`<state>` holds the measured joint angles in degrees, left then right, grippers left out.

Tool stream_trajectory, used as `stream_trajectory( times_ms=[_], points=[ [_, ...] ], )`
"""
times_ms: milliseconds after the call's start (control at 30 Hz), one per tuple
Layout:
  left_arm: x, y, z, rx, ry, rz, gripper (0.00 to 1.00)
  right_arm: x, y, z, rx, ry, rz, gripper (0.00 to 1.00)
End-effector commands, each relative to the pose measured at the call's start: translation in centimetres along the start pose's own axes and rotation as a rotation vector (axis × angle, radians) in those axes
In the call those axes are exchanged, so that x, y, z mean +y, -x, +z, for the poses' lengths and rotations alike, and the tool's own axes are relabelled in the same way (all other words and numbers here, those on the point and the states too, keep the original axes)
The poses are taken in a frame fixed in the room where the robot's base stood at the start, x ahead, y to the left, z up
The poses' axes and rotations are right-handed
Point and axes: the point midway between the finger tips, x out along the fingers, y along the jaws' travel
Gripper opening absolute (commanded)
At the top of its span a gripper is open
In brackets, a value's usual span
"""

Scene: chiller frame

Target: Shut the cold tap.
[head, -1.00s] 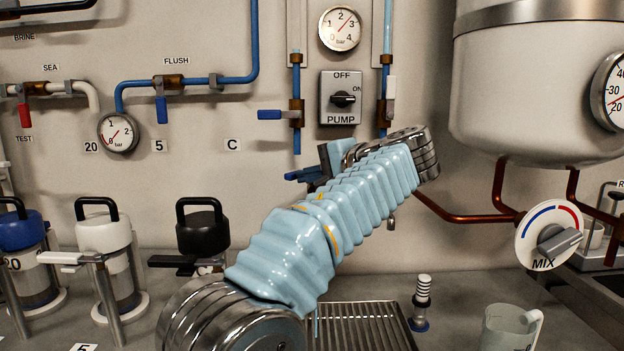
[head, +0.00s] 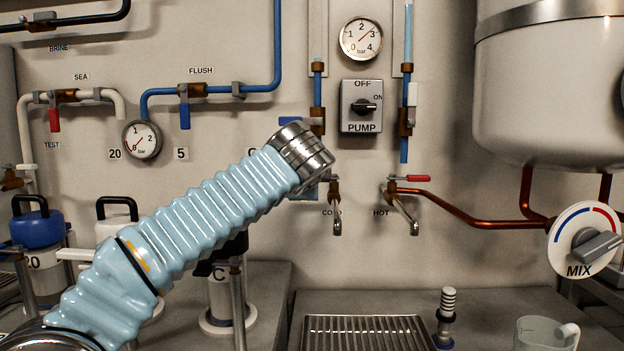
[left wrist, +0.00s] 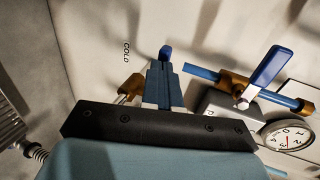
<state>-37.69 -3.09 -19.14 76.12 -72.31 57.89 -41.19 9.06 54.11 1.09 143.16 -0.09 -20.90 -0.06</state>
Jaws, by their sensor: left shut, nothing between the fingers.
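The cold tap's spout (head: 337,222) shows in the head view beside my left wrist, below the blue pipe valve. The tap's upper part and lever are mostly hidden there by my arm. In the left wrist view a brass tap body (left wrist: 131,88) lies left of my left gripper (left wrist: 163,66). A blue lever end (left wrist: 166,52) shows just beyond the fingertips. The gripper is shut and empty, close to this lever; I cannot tell whether it touches. In the head view the gripper is largely hidden behind my wrist. My right gripper is not in view.
The hot tap (head: 402,205) with its red lever (head: 412,178) is to the right. A blue pipe-valve lever (left wrist: 268,64) is near the gripper. The pump switch (head: 361,106) and gauge (head: 361,39) are above. A drain grate (head: 365,335) and mug (head: 545,334) are below.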

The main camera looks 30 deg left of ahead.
Motion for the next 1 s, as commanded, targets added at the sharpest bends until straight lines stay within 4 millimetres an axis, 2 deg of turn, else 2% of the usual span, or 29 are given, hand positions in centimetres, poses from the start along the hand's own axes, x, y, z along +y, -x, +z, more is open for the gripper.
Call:
stream_trajectory(
  times_ms=[400, 1000],
  points=[
    [-0.26, -0.97, 0.58, 0.036, -0.014, 0.001, 0.0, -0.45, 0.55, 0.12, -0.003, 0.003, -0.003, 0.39],
    [-0.35, -1.17, 0.86, 0.03, -0.013, -0.001, 0.0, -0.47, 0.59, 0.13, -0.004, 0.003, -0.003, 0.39]
  ],
)
